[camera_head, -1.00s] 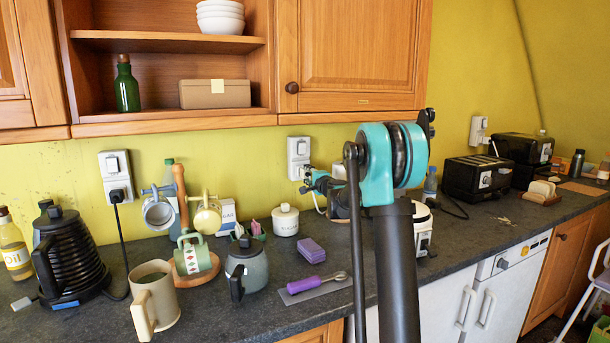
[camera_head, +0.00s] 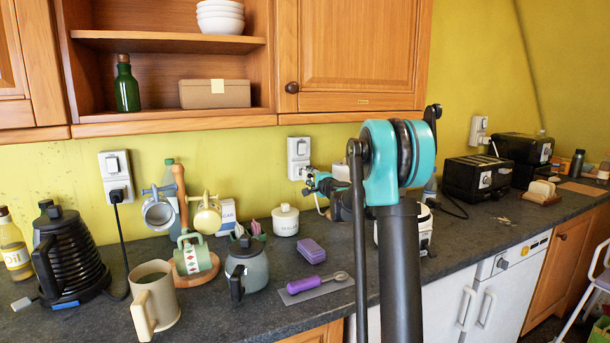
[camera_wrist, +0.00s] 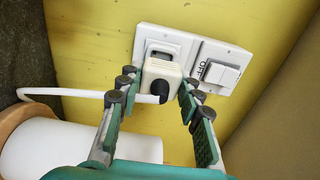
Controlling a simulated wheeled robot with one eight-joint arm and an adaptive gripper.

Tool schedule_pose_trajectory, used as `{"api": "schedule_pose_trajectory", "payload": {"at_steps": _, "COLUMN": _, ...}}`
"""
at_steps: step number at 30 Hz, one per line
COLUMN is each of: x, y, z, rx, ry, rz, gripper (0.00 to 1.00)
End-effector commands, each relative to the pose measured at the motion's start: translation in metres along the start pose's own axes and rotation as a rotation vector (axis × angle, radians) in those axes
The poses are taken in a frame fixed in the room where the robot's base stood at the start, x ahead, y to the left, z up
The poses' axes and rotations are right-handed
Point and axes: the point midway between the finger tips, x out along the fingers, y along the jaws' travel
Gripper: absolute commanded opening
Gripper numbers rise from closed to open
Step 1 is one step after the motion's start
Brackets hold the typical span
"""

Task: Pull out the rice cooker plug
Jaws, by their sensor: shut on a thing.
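The rice cooker plug (camera_wrist: 158,72) is white with a dark round patch, and a white cord (camera_wrist: 75,94) runs from it to the left in the wrist view. My gripper (camera_wrist: 158,80) has a finger on each side of the plug and is shut on it. The plug is in front of the socket half of the white wall plate (camera_wrist: 222,72); I cannot tell whether its pins are still in the socket. In the head view the plate (camera_head: 299,150) is on the yellow wall, with my gripper (camera_head: 308,180) just below it. The white rice cooker (camera_head: 424,238) is mostly hidden behind my arm.
A white sugar jar (camera_head: 285,220) stands left of my gripper. A purple sponge (camera_head: 312,248) and a purple-handled tool (camera_head: 308,285) lie on the dark counter. In the wrist view a white cylinder (camera_wrist: 65,150) is close beside the left finger. A cabinet (camera_head: 350,55) hangs above.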

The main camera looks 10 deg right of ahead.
Motion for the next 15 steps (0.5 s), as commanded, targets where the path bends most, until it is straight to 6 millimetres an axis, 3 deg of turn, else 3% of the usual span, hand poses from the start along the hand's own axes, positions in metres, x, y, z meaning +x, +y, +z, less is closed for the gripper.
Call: {"api": "schedule_pose_trajectory", "payload": {"at_steps": 15, "x": -0.0109, "y": -0.0002, "z": -0.0001, "rx": 0.0, "ry": 0.0, "rz": 0.0, "gripper": 0.01}}
